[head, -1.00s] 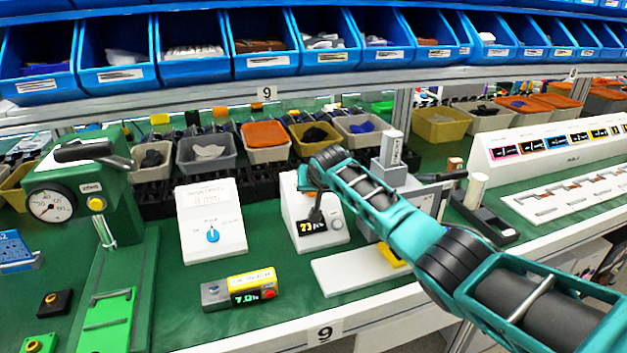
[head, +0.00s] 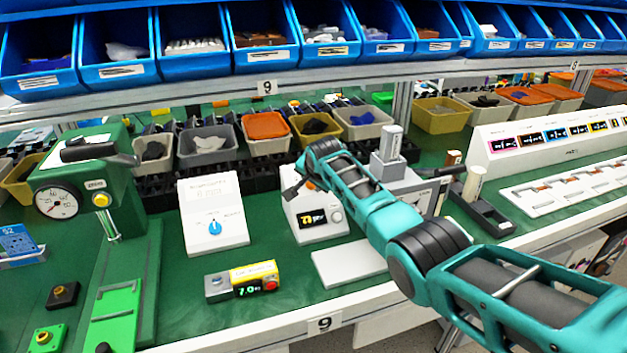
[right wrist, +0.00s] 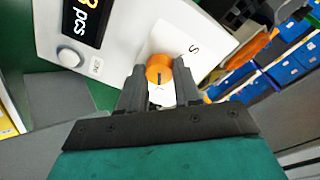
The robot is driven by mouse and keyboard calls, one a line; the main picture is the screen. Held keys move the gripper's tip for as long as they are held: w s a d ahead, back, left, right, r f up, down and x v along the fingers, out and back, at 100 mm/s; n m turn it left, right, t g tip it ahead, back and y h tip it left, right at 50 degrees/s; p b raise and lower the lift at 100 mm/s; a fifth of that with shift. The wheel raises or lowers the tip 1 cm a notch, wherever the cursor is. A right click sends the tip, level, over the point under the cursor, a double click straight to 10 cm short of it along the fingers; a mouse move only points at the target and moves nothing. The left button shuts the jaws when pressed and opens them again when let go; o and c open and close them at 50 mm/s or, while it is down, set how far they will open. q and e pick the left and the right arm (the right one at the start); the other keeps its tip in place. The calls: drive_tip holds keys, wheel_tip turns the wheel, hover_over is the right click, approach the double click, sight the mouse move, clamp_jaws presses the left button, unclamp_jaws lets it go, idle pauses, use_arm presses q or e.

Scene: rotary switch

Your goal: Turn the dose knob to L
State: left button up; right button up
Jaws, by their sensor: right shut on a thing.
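An orange knob (right wrist: 159,68) with a dark line on its face sits on a white panel in the right wrist view, with a letter S beside it. My right gripper (right wrist: 160,84) is shut on this knob. No L shows; the gripper covers part of the panel. In the head view the knob's white box (head: 318,232) has a dark display with yellow digits, and my right gripper (head: 292,191) reaches its upper left part. Only a little orange shows there. The left gripper is not in view.
A white box with a blue knob (head: 214,227) stands to the left. A green press with a gauge (head: 68,200) is at far left. A grey device (head: 388,165) stands close behind my right arm.

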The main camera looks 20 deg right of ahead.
idle(0.4)
drive_tip(key=o, duration=0.7)
drive_tip(key=shift+o, duration=0.3)
drive_tip(key=shift+p+v, duration=0.65)
drive_tip(key=shift+v, duration=0.15)
drive_tip(key=d+p+v, duration=0.1)
drive_tip(key=v, duration=1)
drive_tip(key=shift+a+r, duration=0.2)
drive_tip(key=shift+a, duration=0.3)
drive_tip(key=shift+s+f, duration=0.1)
